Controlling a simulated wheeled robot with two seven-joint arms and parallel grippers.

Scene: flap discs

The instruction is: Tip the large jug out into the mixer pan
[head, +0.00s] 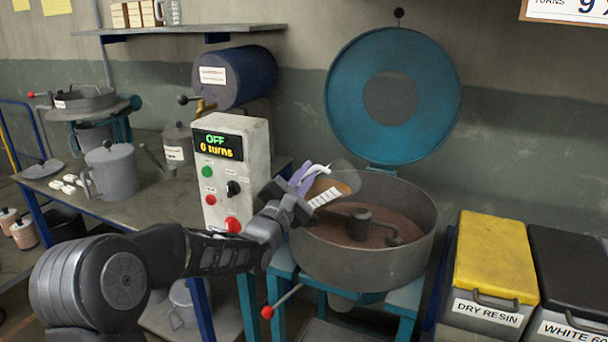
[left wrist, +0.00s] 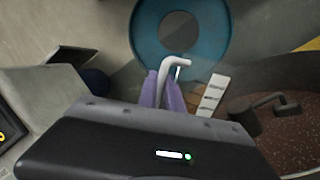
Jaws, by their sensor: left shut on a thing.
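My left gripper (head: 300,187), with purple fingers, is shut on the white handle (head: 318,169) of a clear jug (head: 345,178) with a white graduated strip. The jug is tilted over the left rim of the mixer pan (head: 390,262). Some brown material shows in the jug; how much is unclear. In the left wrist view the purple fingers (left wrist: 163,92) close around the handle (left wrist: 176,64). The open pan holds reddish-brown material around a central hub (head: 360,225) with a paddle. No falling stream is visible. My right gripper is not in view.
The teal lid (head: 393,95) stands raised behind the pan. A control box (head: 235,175) left of the pan reads OFF, 0 turns. A red-knobbed lever (head: 268,312) sticks out below. Yellow-lidded (head: 495,255) and black-lidded (head: 570,270) bins stand right. A grey jug (head: 113,172) stands on the left bench.

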